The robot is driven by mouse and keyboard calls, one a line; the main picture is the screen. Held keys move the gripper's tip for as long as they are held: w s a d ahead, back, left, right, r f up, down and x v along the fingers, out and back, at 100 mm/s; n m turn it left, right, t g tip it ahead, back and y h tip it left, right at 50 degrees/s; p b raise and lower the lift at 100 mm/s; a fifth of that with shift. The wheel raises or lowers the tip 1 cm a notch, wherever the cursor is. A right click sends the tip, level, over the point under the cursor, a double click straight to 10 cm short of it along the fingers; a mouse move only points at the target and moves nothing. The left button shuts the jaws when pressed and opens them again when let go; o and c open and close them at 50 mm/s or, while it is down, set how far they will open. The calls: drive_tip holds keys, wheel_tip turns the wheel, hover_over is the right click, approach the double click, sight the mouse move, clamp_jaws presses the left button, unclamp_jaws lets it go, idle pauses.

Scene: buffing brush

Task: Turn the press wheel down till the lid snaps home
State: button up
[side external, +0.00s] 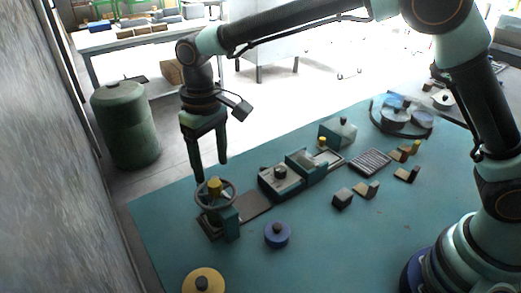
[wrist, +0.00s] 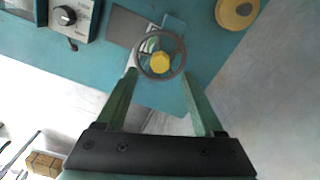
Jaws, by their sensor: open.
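The press wheel (side external: 215,197) is a dark ring with spokes and a yellow hub, on a small teal press (side external: 229,224) at the left end of the mat. In the wrist view the wheel (wrist: 160,55) lies just past my fingertips, between their lines. My gripper (side external: 211,170) points down with its two fingers apart, above and close to the wheel. In the wrist view my gripper (wrist: 159,74) is open and nothing is between the fingers. Whether the fingers touch the rim I cannot tell. The lid under the wheel is not clearly visible.
A dark plate (side external: 255,206) runs from the press towards a grey and teal unit with a knob (side external: 281,181). A blue disc (side external: 277,235) and a yellow disc (side external: 204,281) lie on the teal mat (side external: 330,240). Small blocks lie to the right.

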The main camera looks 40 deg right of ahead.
wheel_tip(320, 180, up, 7)
idle(0.3)
drive_tip(key=shift+r, duration=0.1)
drive_tip(key=s+d+r+m+t, duration=0.1)
drive_tip(key=s+d+r, duration=0.15)
drive_tip(key=d, duration=0.45)
drive_tip(key=s+d+r+m+t, duration=0.1)
drive_tip(key=s+d+r, duration=0.15)
drive_tip(key=d, duration=0.45)
drive_tip(key=s+d+f+m+t, duration=0.2)
drive_tip(key=s+d+f+t, duration=0.15)
drive_tip(key=s+d, duration=0.65)
drive_tip(key=w+a+r+n+g, duration=0.2)
drive_tip(key=w+a+r+g, duration=0.15)
drive_tip(key=w+a, duration=0.7)
drive_tip(key=n+g, duration=0.2)
approach(214, 183)
wheel_tip(214, 183, down, 9)
drive_tip(key=shift+f, duration=0.1)
